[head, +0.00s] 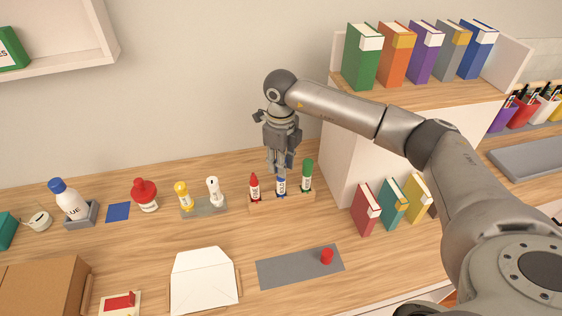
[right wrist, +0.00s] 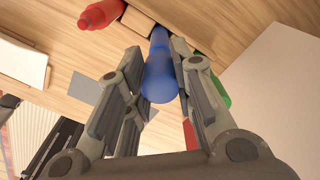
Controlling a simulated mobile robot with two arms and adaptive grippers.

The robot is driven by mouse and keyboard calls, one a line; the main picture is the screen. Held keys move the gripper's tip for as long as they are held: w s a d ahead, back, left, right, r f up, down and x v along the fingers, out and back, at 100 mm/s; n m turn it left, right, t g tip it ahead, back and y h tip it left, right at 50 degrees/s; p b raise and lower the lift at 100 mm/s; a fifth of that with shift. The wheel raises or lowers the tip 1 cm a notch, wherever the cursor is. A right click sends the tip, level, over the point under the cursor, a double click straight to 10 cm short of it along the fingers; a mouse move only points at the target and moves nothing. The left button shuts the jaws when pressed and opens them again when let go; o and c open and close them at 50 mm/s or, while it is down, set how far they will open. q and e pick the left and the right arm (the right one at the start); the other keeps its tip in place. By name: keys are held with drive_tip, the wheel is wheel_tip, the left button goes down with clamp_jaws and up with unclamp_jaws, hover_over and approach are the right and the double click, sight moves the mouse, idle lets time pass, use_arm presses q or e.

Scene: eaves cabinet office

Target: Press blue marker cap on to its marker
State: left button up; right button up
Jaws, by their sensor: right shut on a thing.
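The blue marker (head: 281,188) stands upright in the middle of a small wooden holder (head: 258,208), between a red marker (head: 254,184) and a green marker (head: 307,174). My right gripper (head: 281,171) points down over it. In the right wrist view the blue cap (right wrist: 160,72) sits between the two fingers of my right gripper (right wrist: 160,88), which are shut on it. The cap is in line with the marker below. I cannot tell whether it is fully seated, as the fingers hide the join. My left gripper is not in view.
A grey mat (head: 285,270) with a small red piece (head: 327,256) lies in front of the holder. A white envelope (head: 202,282) is left of the mat. Glue bottles stand along the left. Books (head: 392,205) and a cabinet (head: 360,135) stand close on the right.

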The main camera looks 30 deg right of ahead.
drive_tip(key=shift+s+f+b, duration=0.1)
drive_tip(key=shift+f+b, duration=0.85)
drive_tip(key=shift+f, duration=0.4)
drive_tip(key=o, duration=0.7)
drive_tip(key=shift+o, duration=0.2)
drive_tip(key=shift+r, duration=0.1)
wheel_tip(320, 180, up, 12)
drive_tip(key=shift+f, duration=0.1)
